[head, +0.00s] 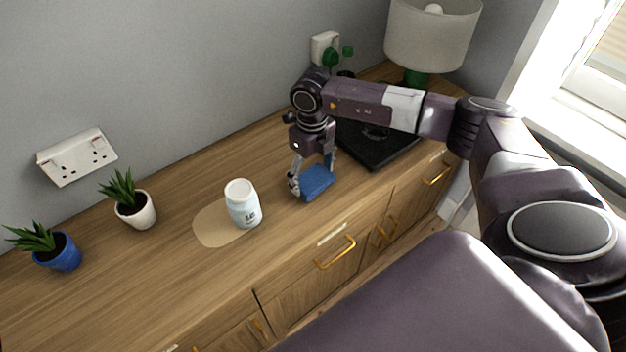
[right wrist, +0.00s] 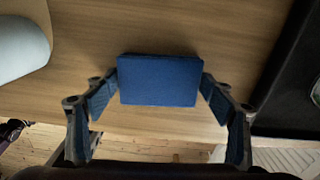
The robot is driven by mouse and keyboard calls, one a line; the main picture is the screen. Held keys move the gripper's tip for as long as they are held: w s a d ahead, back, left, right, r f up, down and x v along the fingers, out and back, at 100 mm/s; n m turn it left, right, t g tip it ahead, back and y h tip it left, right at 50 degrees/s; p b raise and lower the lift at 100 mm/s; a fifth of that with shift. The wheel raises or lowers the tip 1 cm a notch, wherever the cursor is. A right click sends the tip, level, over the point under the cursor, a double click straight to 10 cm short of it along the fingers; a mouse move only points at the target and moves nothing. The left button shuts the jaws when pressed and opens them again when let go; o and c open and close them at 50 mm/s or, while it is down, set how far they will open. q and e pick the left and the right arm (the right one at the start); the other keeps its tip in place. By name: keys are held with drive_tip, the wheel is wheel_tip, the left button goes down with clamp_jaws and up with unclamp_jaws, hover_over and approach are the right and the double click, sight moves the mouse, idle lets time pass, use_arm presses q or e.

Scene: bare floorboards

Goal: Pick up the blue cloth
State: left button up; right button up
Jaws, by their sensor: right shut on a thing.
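The blue cloth (head: 317,182) is a small folded block on the wooden cabinet top in the head view. In the right wrist view the cloth (right wrist: 160,80) sits between the two finger pads. My right gripper (head: 312,180) points down at it and is shut on it, one finger on each side. In the right wrist view the right gripper (right wrist: 160,92) touches the cloth's left and right edges. I cannot tell whether the cloth is lifted off the wood. My left gripper is not in view.
A white jar (head: 242,204) stands left of the cloth on a tan mat (head: 207,228). A black tray (head: 378,150) lies close on the right. A lamp (head: 430,35) stands behind it. Two potted plants (head: 136,210) (head: 60,252) stand at the left. The cabinet top (head: 150,275) is clear in front.

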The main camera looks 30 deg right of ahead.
sight(312, 177)
drive_tip(key=shift+c, duration=0.6)
drive_tip(key=shift+r, duration=0.1)
drive_tip(key=shift+r, duration=0.2)
wheel_tip(312, 177, up, 20)
drive_tip(key=b, duration=0.3)
drive_tip(key=shift+f, duration=0.25)
